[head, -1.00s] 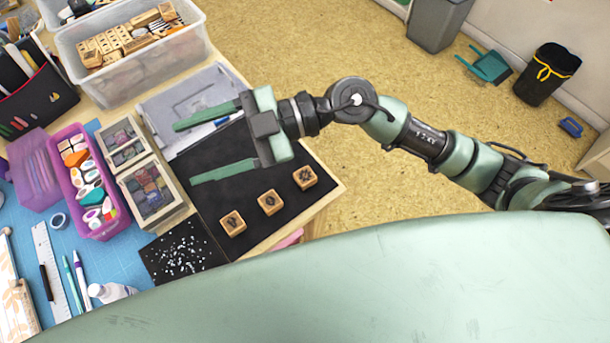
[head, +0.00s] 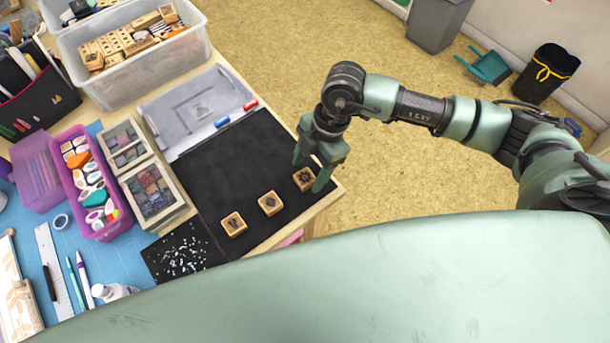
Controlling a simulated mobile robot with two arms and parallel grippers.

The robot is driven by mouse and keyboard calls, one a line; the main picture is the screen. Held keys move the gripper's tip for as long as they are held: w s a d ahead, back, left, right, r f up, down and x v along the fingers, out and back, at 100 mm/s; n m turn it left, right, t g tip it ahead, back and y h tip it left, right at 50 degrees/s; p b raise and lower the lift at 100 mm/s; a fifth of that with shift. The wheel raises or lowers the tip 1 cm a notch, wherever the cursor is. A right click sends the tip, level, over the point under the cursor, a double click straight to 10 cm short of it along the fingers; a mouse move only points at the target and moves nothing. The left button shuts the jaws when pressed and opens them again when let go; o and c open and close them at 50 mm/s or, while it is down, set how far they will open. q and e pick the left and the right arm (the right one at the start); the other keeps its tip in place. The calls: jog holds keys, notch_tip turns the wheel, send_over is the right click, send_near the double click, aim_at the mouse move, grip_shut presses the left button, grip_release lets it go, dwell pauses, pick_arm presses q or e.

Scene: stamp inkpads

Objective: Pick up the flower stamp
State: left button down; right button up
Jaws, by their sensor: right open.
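Three small square wooden stamps with dark motifs sit in a slanting row on the black mat (head: 215,180). The rightmost stamp (head: 303,180) bears a dark, flower-like motif. The middle stamp (head: 270,204) and the left stamp (head: 233,224) have other dark motifs, too small to read surely. My right gripper (head: 308,176) points down at the rightmost stamp, open, with one green finger on its far left side and the other on its right. I cannot tell whether the fingers touch it. My left gripper is not in view.
Boxed ink pads (head: 181,203) and a purple tray (head: 119,220) stand to the left. A clear bin (head: 150,80) of stamps is at the back. The table edge is close to the right.

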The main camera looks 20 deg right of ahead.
aim_at(307, 176)
jog(key=shift+x, duration=1)
jog(key=shift+c, duration=0.3)
grip_shut()
jog(key=shift+r, duration=0.1)
notch_tip(307, 176, up, 20)
jog(key=shift+b, duration=0.45)
